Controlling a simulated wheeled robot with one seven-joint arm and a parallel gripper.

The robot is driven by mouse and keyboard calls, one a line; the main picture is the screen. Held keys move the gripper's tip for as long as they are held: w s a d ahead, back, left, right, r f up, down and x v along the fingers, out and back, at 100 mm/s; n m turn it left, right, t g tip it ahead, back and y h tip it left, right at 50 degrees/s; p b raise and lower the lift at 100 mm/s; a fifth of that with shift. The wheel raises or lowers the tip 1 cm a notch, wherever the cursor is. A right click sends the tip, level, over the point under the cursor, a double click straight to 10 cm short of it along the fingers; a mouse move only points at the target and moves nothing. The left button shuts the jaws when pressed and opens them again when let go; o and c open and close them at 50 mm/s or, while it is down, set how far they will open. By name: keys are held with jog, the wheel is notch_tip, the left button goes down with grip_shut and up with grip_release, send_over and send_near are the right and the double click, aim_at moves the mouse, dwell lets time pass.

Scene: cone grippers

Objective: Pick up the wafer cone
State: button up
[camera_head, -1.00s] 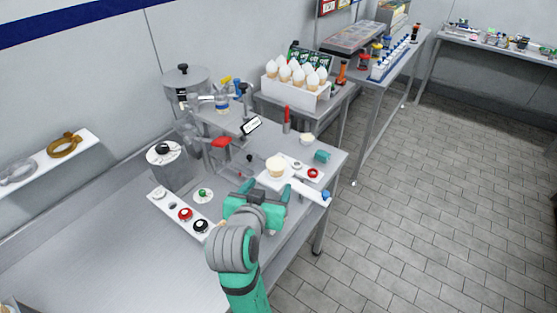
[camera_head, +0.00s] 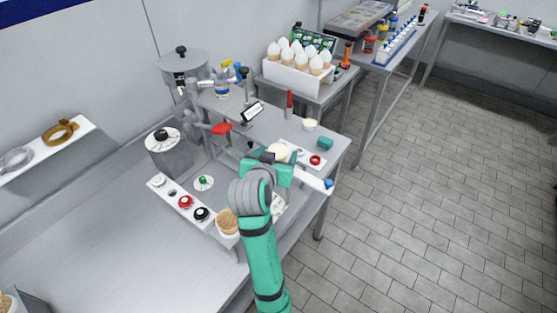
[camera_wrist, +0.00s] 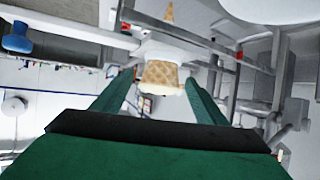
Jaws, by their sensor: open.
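The wafer cone (camera_wrist: 160,74) is tan with a waffle pattern and sits on a white holder, between the open fingers of my gripper (camera_wrist: 160,80) in the wrist view. A gap shows on both sides of it. In the head view only the pale top of this cone (camera_head: 279,151) shows. My gripper (camera_head: 276,157) is open there, with its fingers on either side of the cone and its body hiding the cone's lower part. A second waffle-patterned cone (camera_head: 228,224) stands to the left of my arm, at the table's front edge.
A white tube with a blue end (camera_head: 316,182) lies right of my gripper. A red ring (camera_head: 316,160) and a teal cup (camera_head: 325,143) are close by. A white box of cones (camera_head: 296,78) stands farther back. A panel with knobs (camera_head: 185,202) lies to the left.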

jog(key=shift+x, duration=0.9)
jog(key=shift+c, duration=0.4)
jog(key=c, duration=0.7)
jog(key=shift+r, duration=0.1)
